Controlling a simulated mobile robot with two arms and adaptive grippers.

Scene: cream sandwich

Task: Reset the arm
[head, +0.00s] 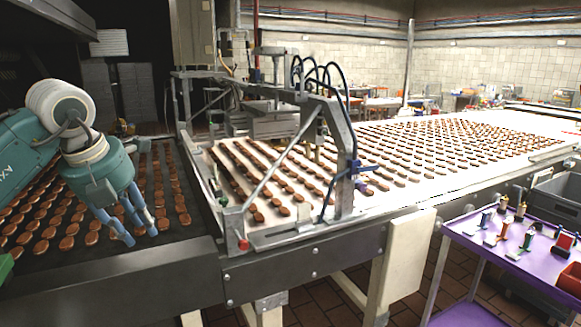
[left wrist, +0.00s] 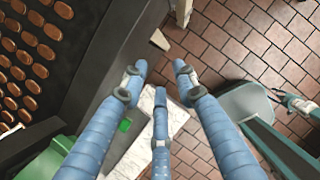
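My left arm comes in from the left in the head view, teal with pale joint covers. Its gripper (head: 141,236) has blue fingers pointing down, seen against the dark conveyor. In the left wrist view the fingers of the left gripper (left wrist: 158,80) are spread apart with nothing between them. Brown floor tiles and the dark edge of the conveyor show beyond the fingertips, so the gripper hangs near the conveyor's side.
A dark conveyor (head: 120,262) with rows of brown biscuits runs at the left. A white belt (head: 330,150) with more biscuits runs to the right under a metal machine frame (head: 345,150). A purple cart (head: 490,255) with small items stands at the lower right. Tiled floor (left wrist: 225,40) shows beside the conveyor.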

